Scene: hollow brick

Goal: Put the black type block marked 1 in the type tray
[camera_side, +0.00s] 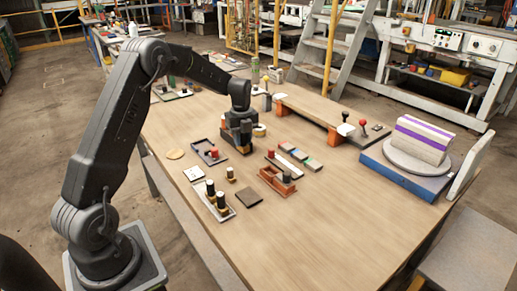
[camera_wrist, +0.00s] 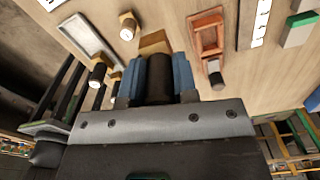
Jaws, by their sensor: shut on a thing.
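My gripper (camera_wrist: 157,75) is shut on a black cylindrical block (camera_wrist: 159,80), held between its blue fingers. A brass-coloured base (camera_wrist: 153,42) shows just beyond it. No number can be read on it. In the side view my gripper (camera_side: 238,146) is low over the middle of the table, partly hiding what it holds. A pale tray (camera_side: 200,203), perhaps the type tray, lies nearer the front with black and brass blocks on it. It also shows in the wrist view (camera_wrist: 82,36), at upper left. A small brass block (camera_side: 230,174) stands behind it.
A reddish open tray (camera_side: 268,182) with a black knob lies right of the pale tray. A dark frame (camera_side: 197,146) with a red-topped piece lies left of the gripper. A dark flat square (camera_side: 248,197) lies in front. The table's front right is clear.

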